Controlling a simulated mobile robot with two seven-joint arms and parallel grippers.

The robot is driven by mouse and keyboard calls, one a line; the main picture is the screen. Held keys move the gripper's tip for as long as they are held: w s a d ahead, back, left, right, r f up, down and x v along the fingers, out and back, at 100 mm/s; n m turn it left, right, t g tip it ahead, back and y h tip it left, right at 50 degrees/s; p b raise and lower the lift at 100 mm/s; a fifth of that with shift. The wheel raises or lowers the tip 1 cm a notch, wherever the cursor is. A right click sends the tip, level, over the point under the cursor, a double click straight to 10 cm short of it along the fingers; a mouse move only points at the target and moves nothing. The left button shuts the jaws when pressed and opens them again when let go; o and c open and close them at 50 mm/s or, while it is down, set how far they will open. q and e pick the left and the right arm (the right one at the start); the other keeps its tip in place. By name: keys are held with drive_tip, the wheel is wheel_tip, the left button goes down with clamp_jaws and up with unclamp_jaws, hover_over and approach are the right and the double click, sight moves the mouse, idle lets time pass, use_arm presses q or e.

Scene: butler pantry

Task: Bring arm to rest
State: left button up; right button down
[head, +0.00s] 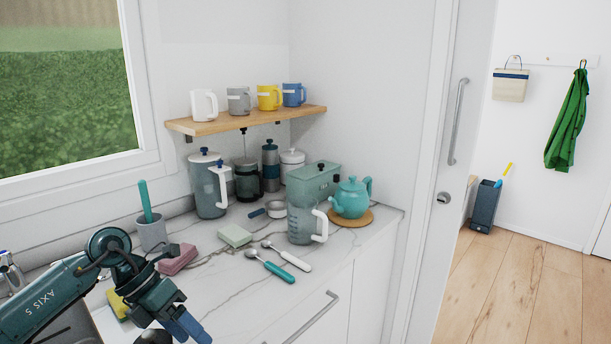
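My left arm comes in from the lower left, bent at a dark round joint. Its gripper (187,328) points down and right at the bottom edge, above the front of the marble counter (215,285). Its blue fingers are partly cut off by the frame, so I cannot tell whether they are open or shut or hold anything. My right arm and gripper are out of view.
Near the arm are a yellow sponge (118,304), a pink block (177,260) and a grey cup (152,235). Spoons (277,270), a measuring jug (301,222) and a teal teapot (351,198) stand farther right. A mug shelf (250,120) hangs above. Open floor (530,295) lies right.

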use_arm(q)
drive_tip(key=s+d+r+n+t+h, duration=0.1)
drive_tip(key=s+d+n+t+h, duration=0.25)
drive_tip(key=d+h, duration=0.4)
drive_tip(key=s+d+r+n+t+h, duration=0.15)
drive_tip(key=d+n+h, duration=0.35)
drive_tip(key=d, duration=0.5)
drive_tip(key=s+a+f+n+t+y, duration=0.2)
drive_tip(key=s+f+n+y, duration=0.2)
drive_tip(key=f+n, duration=0.3)
drive_tip(key=s+a+f+n+t+y, duration=0.2)
drive_tip(key=f+n+y, duration=0.4)
drive_tip(key=n, duration=0.7)
drive_tip(key=s+a+f+n+t+y, duration=0.2)
drive_tip(key=s+a+f+n+y, duration=0.2)
drive_tip(key=f+n, duration=0.5)
drive_tip(key=shift+s+a+f+n+y+p, duration=0.25)
drive_tip(key=shift+s+n+y+p, duration=0.2)
drive_tip(key=shift+s+y, duration=0.6)
drive_tip(key=shift+s, duration=0.1)
